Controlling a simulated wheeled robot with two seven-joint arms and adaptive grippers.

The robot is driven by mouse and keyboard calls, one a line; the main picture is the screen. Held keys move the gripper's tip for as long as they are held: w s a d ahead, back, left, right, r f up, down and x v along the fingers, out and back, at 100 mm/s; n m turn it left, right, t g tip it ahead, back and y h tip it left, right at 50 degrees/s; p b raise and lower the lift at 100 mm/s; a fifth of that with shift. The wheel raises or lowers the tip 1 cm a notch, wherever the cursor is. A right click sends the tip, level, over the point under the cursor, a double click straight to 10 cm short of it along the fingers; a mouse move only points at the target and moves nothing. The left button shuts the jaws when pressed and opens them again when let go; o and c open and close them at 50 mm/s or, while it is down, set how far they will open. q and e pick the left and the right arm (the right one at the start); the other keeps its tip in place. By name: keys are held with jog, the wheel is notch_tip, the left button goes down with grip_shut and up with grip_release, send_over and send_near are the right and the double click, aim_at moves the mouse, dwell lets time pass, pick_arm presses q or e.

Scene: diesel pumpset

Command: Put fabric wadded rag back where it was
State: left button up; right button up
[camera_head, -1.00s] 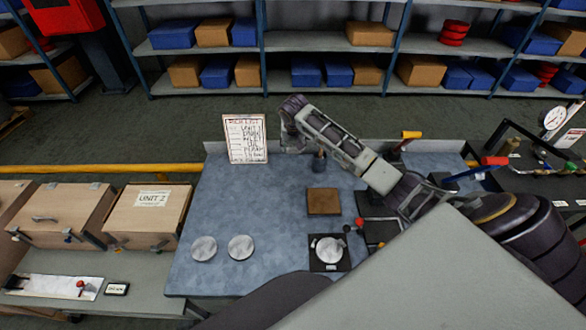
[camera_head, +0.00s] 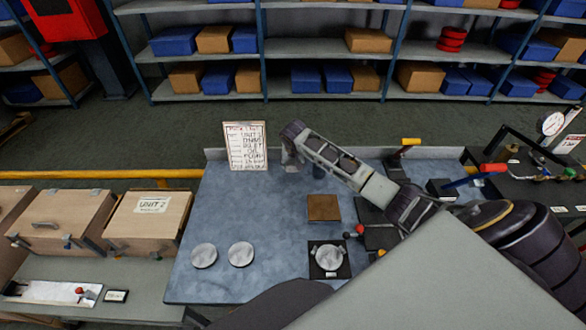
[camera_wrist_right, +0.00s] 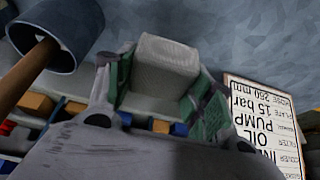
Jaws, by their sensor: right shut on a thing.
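My right gripper (camera_head: 291,160) is above the far part of the blue-grey bench top (camera_head: 270,205), right of the written sign. In the right wrist view its green-lined fingers (camera_wrist_right: 165,85) are closed on a pale, woven, block-like thing, which looks like the fabric rag (camera_wrist_right: 165,62). The rag is between both fingers. In the head view it is too small and covered to make out clearly. My left gripper is not in view.
A dark cup (camera_wrist_right: 60,35) with a wooden handle stands close beside the gripper. The written sign (camera_head: 246,146) is upright to its left. A brown square (camera_head: 323,207) and pale discs (camera_head: 241,253) lie nearer. The bench's left-middle is clear.

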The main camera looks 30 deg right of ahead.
aim_at(293, 167)
jog(key=shift+f, duration=0.1)
jog(key=shift+f, duration=1.8)
jog(key=o, duration=1)
jog(key=shift+f, duration=0.1)
jog(key=shift+c, duration=0.2)
jog(key=v, duration=1.2)
